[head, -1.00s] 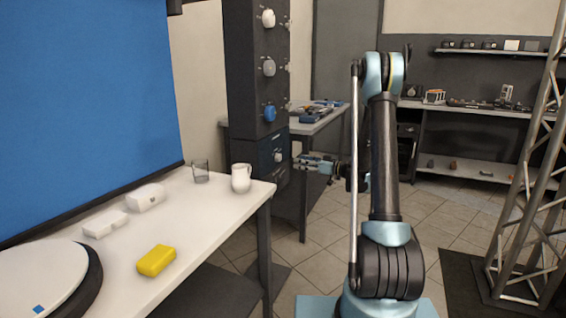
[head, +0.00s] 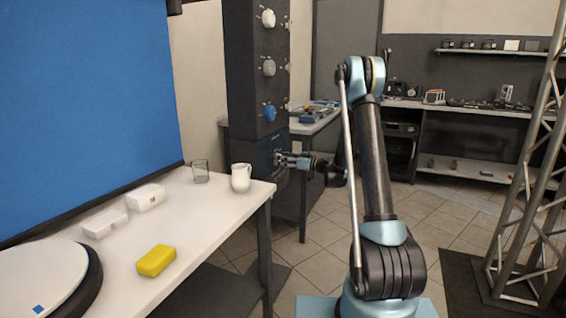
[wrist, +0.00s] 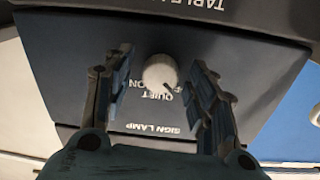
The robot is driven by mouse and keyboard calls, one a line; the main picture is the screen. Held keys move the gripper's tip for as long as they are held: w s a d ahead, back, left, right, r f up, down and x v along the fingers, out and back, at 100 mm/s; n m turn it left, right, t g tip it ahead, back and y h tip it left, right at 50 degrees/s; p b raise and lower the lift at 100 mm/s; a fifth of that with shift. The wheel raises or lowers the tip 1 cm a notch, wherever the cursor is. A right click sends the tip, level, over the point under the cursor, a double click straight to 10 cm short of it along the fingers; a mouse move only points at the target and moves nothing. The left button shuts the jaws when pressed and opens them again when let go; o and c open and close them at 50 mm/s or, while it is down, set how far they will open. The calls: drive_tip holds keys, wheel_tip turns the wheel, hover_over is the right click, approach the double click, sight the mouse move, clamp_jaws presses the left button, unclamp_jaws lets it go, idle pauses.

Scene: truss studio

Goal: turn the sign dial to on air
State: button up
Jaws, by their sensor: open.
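The sign dial (wrist: 160,72) is a small round white knob on a dark blue panel (wrist: 65,60) in the wrist view. Upside-down lettering below it includes "QUIET", a partly legible word with "ON" and "SIGN LAMP". A dark line shows at the dial's lower right edge; I cannot tell its setting surely. My gripper (wrist: 161,62) is open, one finger on each side of the dial, with visible gaps. In the head view my gripper (head: 284,160) is at the lower panel of the dark column and largely hides the dial.
A white table (head: 210,215) at left holds a glass, a white mug (head: 241,178), white blocks and a yellow block. A truss (head: 525,170) stands at right.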

drive_tip(key=c, duration=1)
drive_tip(key=shift+c, duration=0.2)
drive_tip(key=shift+m, duration=0.3)
drive_tip(key=m, duration=0.8)
drive_tip(key=shift+m, duration=0.4)
drive_tip(key=shift+c, duration=0.2)
drive_tip(key=m, duration=0.5)
drive_tip(key=shift+g, duration=0.3)
drive_tip(key=shift+o, duration=0.2)
drive_tip(key=m, duration=0.4)
drive_tip(key=shift+m, duration=0.4)
drive_tip(key=shift+g, duration=0.3)
